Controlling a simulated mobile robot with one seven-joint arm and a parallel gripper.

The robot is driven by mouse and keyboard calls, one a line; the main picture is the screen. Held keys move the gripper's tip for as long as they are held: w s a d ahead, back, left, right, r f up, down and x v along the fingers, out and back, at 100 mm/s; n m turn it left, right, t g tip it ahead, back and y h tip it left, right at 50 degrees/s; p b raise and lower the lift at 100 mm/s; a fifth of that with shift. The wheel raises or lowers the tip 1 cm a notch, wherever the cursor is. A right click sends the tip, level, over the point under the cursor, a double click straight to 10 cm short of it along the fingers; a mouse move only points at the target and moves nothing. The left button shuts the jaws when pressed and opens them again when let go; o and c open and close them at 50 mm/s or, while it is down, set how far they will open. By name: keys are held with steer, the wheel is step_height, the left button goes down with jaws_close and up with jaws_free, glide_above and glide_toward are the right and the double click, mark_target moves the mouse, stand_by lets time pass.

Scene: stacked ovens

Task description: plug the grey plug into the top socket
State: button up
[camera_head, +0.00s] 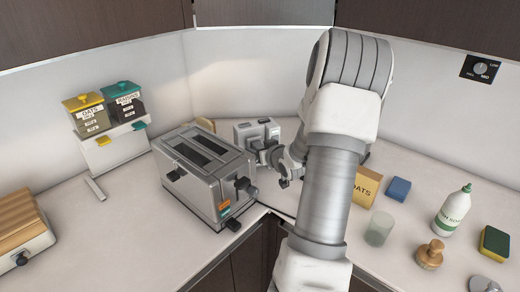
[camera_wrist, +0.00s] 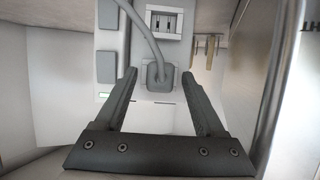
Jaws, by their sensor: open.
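The grey plug (camera_wrist: 158,76) is in the wrist view, against the pale socket panel (camera_wrist: 145,112), with its grey cord (camera_wrist: 143,35) curving away toward the top of the picture. A socket with dark slots (camera_wrist: 164,22) shows in the panel above the plug in that picture. My gripper (camera_wrist: 159,74) is open, with one finger on each side of the plug; a gap shows beside each finger. In the head view my gripper (camera_head: 270,156) is beside a grey box (camera_head: 250,130) in the corner, and the plug cannot be made out there.
A toaster (camera_head: 205,170) stands just left of my gripper. A jar rack (camera_head: 112,148) is farther left. An oats box (camera_head: 366,187), a blue sponge (camera_head: 398,189), a glass (camera_head: 379,229) and a soap bottle (camera_head: 452,210) stand right of my arm.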

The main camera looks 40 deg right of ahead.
steer(key=shift+s, duration=0.1)
steer(key=p+v, duration=0.1)
steer(key=v, duration=1.6)
steer(key=shift+p, duration=0.3)
steer(key=shift+s+r, duration=0.1)
steer(key=shift+f, duration=0.3)
steer(key=c, duration=0.5)
steer(key=f+n+b, duration=0.1)
steer(key=f, duration=0.1)
steer(key=w+f+n+t+b, duration=0.1)
steer(key=f, duration=0.1)
steer(key=f+n, duration=0.1)
steer(key=f, duration=0.1)
steer(key=shift+w+a+f+t+y+b, duration=0.3)
steer(key=shift+w+a+f+y+b, duration=0.05)
steer(key=shift+f+y+b, duration=0.05)
jaws_close()
steer(key=w+d+n+t+h+b, duration=0.2)
steer(key=w+d+b, duration=0.1)
steer(key=w, duration=0.4)
steer(key=shift+d+t, duration=0.35)
steer(key=shift+t, duration=0.05)
steer(key=shift+f, duration=0.1)
